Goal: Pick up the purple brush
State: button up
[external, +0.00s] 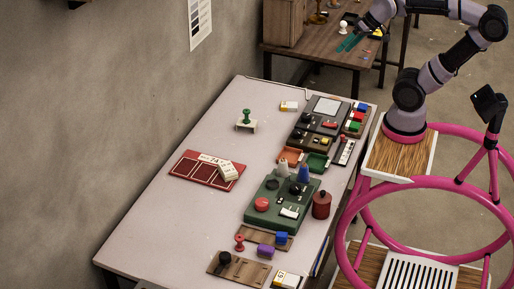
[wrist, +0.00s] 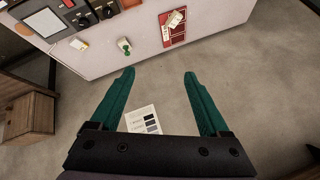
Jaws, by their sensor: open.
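A small purple block-like thing (external: 265,251), which may be the purple brush, lies near the front end of the pale table (external: 165,205) in the external view. My gripper (external: 349,43) has teal fingers and is held high at the upper right, far from the purple thing. In the wrist view my gripper (wrist: 159,74) is open, with nothing between its fingers. The purple thing does not show in the wrist view.
Close to the purple thing are a blue block (external: 281,237), a red stamp (external: 239,243) and a black knob (external: 225,257). The table's left side is mostly clear.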

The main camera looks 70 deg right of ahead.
jog(key=shift+c, duration=1)
